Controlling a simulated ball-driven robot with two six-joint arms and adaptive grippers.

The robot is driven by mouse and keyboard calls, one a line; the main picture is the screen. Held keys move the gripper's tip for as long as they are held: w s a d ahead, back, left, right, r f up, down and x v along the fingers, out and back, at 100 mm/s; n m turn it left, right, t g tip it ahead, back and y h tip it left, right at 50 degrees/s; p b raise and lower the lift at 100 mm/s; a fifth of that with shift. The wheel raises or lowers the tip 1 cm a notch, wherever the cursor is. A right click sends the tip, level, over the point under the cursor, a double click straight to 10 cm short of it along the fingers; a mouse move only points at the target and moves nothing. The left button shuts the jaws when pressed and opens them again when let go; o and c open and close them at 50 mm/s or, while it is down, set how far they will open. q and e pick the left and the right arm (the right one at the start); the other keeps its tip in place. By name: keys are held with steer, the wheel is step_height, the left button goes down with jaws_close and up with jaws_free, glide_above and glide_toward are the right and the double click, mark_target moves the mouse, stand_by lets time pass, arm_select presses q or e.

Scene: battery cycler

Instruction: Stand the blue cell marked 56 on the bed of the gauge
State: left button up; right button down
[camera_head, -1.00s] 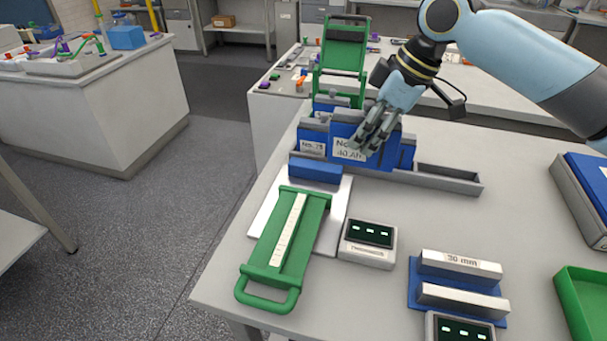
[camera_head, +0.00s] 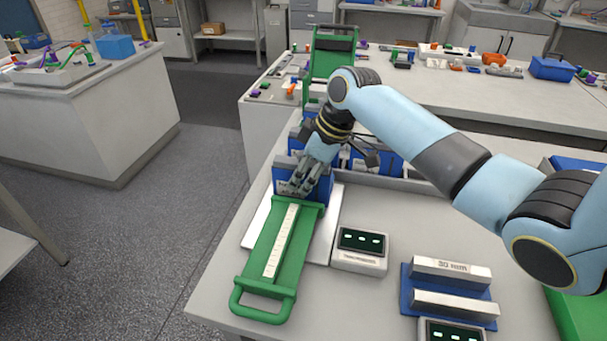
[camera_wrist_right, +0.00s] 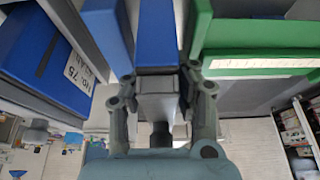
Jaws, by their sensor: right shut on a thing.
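My right gripper (camera_head: 308,180) is shut on the grey top post of a blue cell (camera_wrist_right: 157,38), as the right wrist view shows. In the head view this cell (camera_head: 318,187) is upright at the far end of the green gauge (camera_head: 265,255), partly hidden by the fingers. Its number is not readable, and I cannot tell if its bottom touches the gauge bed. The gauge has a white scale strip (camera_head: 281,240) and a front handle, and lies on a white plate (camera_head: 325,225). The blue block at its far end is hidden. My left gripper is not in view.
Other blue cells (camera_head: 388,160) stand in a grey rack behind; one marked No. 75 (camera_wrist_right: 65,70) shows in the right wrist view. A display (camera_head: 360,248) stands right of the gauge. A blue stand with grey blocks (camera_head: 450,283) is at front right. A green rack (camera_head: 328,62) stands behind.

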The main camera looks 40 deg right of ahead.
steer(key=c, duration=1.1)
jaws_free()
steer(key=shift+f, duration=0.1)
steer(key=shift+o, duration=0.2)
steer(key=v, duration=1.2)
steer(key=shift+b, duration=0.4)
